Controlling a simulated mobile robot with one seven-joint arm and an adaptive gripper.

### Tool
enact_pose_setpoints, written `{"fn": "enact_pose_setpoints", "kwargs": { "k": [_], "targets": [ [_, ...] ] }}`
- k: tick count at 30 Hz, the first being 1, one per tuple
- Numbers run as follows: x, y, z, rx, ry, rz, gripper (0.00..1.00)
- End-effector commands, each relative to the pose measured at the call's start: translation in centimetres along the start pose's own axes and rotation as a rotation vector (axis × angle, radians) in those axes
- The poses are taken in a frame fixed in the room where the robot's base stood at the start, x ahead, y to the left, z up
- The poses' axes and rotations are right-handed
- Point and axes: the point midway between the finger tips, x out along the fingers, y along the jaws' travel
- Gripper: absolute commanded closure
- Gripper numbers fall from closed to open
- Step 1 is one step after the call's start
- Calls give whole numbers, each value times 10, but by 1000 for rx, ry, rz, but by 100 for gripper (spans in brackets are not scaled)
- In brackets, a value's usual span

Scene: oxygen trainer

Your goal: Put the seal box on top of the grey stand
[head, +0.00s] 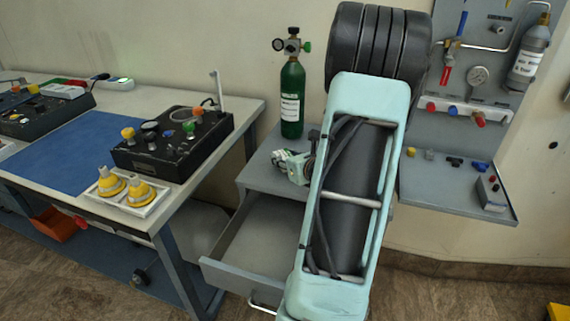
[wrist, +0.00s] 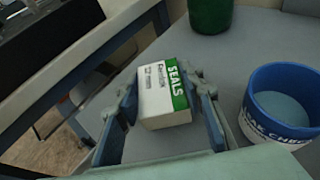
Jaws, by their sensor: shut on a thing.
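The seal box (wrist: 163,92), white with a green band reading SEALS, is between the fingers of my gripper (wrist: 166,105) in the wrist view. My gripper is shut on it. In the head view, my gripper (head: 303,165) and a small part of the box (head: 284,157) show over the top of the grey stand (head: 258,176). My arm hides the stand's right part. The stand's grey top also shows around the box in the wrist view (wrist: 232,62). I cannot tell whether the box touches the top.
A green oxygen cylinder (head: 292,100) stands at the back of the stand. A blue leak-check cup (wrist: 283,102) is right of the box. The stand's drawer (head: 245,235) is open and looks empty. A workbench (head: 215,150) with black control boxes is on the left.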

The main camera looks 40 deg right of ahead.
Motion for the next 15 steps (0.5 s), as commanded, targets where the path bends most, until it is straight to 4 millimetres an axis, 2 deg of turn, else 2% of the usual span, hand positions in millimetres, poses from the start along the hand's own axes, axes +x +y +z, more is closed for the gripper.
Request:
{"fn": "enact_pose_setpoints", "kwargs": {
  "k": [1,3,14,15],
  "targets": [
    [4,0,-12,5,3,0,89],
    [7,0,-18,4,1,-1,89],
    [8,0,-21,1,0,-1,89],
    [8,0,-21,1,0,0,64]
  ]
}}
